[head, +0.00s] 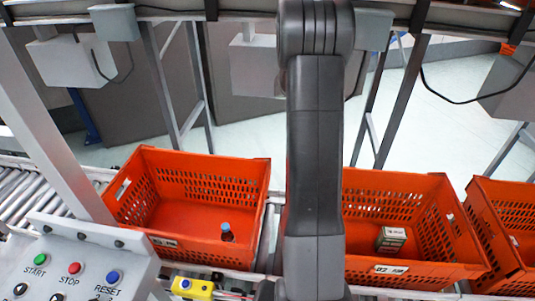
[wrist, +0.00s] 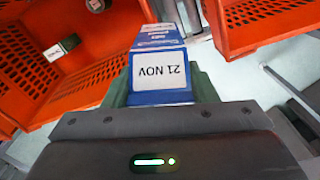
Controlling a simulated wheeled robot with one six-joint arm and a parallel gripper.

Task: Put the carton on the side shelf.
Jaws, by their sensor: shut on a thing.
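The carton (wrist: 158,70) is blue and white, with an upside-down "21 NOV" label, in the middle of the wrist view. My gripper (wrist: 160,88) is shut on it, with a green finger on each side. In the head view my arm fills the middle, and the gripper and the held carton do not show. I cannot make out a side shelf in either view.
Orange totes stand in a row: the left tote (head: 190,240) holds a blue-capped bottle (head: 227,232), the middle tote (head: 435,190) a small box (head: 392,238). Another tote (head: 505,215) is cut off at right. A control panel (head: 85,262) and a yellow button box (head: 192,287) are in front.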

